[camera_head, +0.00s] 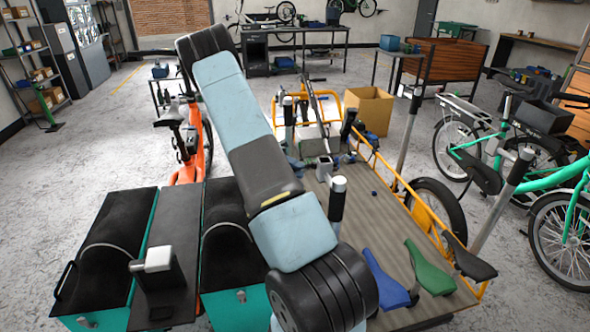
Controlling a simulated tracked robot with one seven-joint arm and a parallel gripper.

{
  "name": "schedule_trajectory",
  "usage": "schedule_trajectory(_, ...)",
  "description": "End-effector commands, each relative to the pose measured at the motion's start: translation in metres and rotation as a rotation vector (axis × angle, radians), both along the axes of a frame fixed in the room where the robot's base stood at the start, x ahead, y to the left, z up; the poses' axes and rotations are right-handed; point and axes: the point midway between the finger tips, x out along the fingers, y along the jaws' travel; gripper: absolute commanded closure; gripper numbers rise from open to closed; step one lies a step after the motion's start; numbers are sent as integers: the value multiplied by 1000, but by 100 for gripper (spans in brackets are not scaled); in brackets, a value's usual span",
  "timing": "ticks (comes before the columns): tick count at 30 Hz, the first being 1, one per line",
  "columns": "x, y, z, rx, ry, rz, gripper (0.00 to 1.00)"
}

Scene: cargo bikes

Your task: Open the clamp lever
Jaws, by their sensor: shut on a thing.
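My arm (240,120) rises across the middle of the view, and my gripper cannot be made out; it may be hidden behind the arm. I cannot pick out the clamp lever for sure. A black upright post with a pale cap (337,205) stands just right of my arm, at the cargo bike's flat bed (378,238). A small grey block (324,168) shows just behind that post. Whether it belongs to a clamp is too small to tell.
Teal boxes with black lids (110,250) stand at lower left. A cardboard box (370,109) stands behind the bed. A green bike (550,180) is at right.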

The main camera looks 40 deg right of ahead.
Motion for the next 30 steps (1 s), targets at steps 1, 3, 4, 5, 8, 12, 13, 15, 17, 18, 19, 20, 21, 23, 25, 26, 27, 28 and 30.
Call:
schedule_trajectory(1,-2,2,-5,7,0,-3,100)
schedule_trajectory(3,-2,2,-5,7,1,-2,100)
schedule_trajectory(4,-2,2,-5,7,1,-2,100)
schedule_trajectory(5,-2,2,-5,7,0,-1,74)
schedule_trajectory(8,-1,3,-4,6,-1,1,64)
schedule_trajectory(12,0,3,-3,4,0,4,55)
schedule_trajectory(13,0,3,-3,4,0,4,55)
schedule_trajectory(15,0,3,-2,3,0,5,55)
schedule_trajectory(17,1,3,-2,2,0,5,55)
schedule_trajectory(18,1,3,-2,2,0,5,55)
schedule_trajectory(19,2,3,-2,2,0,5,55)
schedule_trajectory(20,4,4,-2,2,0,5,55)
schedule_trajectory(21,6,4,-2,2,0,6,55)
schedule_trajectory(23,13,5,-2,1,-2,6,55)
schedule_trajectory(25,22,8,-2,1,-2,6,55)
schedule_trajectory(26,28,9,-2,2,-3,6,55)
schedule_trajectory(27,35,11,-3,3,-2,6,55)
schedule_trajectory(28,41,13,-3,2,-3,6,55)
schedule_trajectory(30,54,16,-3,3,-2,6,55)
